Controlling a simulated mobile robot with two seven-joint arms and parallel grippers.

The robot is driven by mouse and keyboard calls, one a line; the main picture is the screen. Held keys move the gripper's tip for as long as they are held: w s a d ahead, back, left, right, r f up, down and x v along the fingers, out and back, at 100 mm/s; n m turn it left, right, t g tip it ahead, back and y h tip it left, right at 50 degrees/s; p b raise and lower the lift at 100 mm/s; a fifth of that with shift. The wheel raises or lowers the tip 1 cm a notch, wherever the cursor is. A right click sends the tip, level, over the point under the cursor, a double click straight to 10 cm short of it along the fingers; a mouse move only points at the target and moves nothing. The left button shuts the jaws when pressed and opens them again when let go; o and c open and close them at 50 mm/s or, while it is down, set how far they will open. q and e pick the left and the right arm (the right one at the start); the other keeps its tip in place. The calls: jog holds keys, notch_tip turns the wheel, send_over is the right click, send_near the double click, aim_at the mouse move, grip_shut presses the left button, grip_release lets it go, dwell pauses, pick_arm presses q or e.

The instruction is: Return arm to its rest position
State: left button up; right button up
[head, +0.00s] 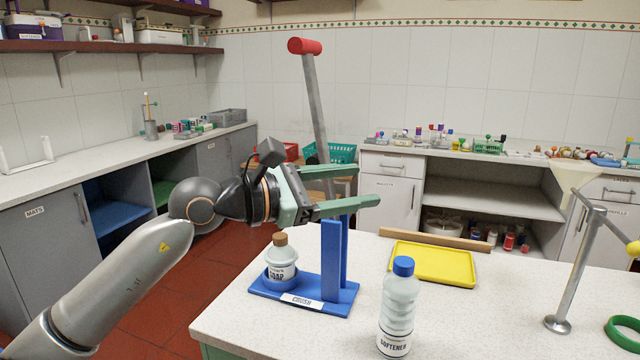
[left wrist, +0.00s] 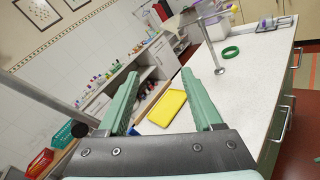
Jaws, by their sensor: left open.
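My left gripper (head: 368,186) is in the air above the white worktable, level, with its green fingers apart and nothing between them. The left wrist view also shows the empty gap between its fingertips (left wrist: 160,78). A blue press stand (head: 333,265) stands at the table's near left. Its grey lever (head: 315,100) with a red handle (head: 304,46) leans up and left; its lower part is hidden by the fingers. In the left wrist view the grey lever (left wrist: 45,98) lies left of the fingers. A cork-topped soap bottle (head: 281,260) stands upright on the stand's base. My right gripper is not in view.
A softener bottle (head: 397,310) with a blue cap stands at the table's front. A yellow tray (head: 433,264) lies behind it. A grey metal post (head: 575,280) and a green ring (head: 624,334) are at the right. The tabletop between bottle and post is clear.

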pick_arm(q)
jog(key=s+a+f+m+t+y+p, duration=0.2)
jog(key=a+f+m+t+y, duration=0.3)
jog(key=f+m, duration=1.05)
jog(key=s+a+f+m+t+y+p, duration=0.15)
jog(key=a+f+m+t, duration=0.5)
jog(key=f+m, duration=0.95)
jog(key=s+a+f+n+g+y, duration=0.3)
jog(key=s+a+f+n+g, duration=0.2)
jog(key=s+f, duration=0.5)
jog(key=s+a+f+n+g+y+p, duration=0.1)
jog(key=s+a+f+n+g+y, duration=0.2)
jog(key=s+f, duration=0.7)
jog(key=s+a+n+g, duration=0.1)
jog(key=s+n+g, duration=0.1)
jog(key=s+n, duration=0.1)
jog(key=shift+s+a+f+y, duration=0.2)
jog(key=shift+s+a+y, duration=0.2)
jog(key=shift+s, duration=0.1)
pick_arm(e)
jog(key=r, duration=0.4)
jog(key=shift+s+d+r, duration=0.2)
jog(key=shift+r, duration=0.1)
pick_arm(q)
jog(key=shift+n, duration=0.25)
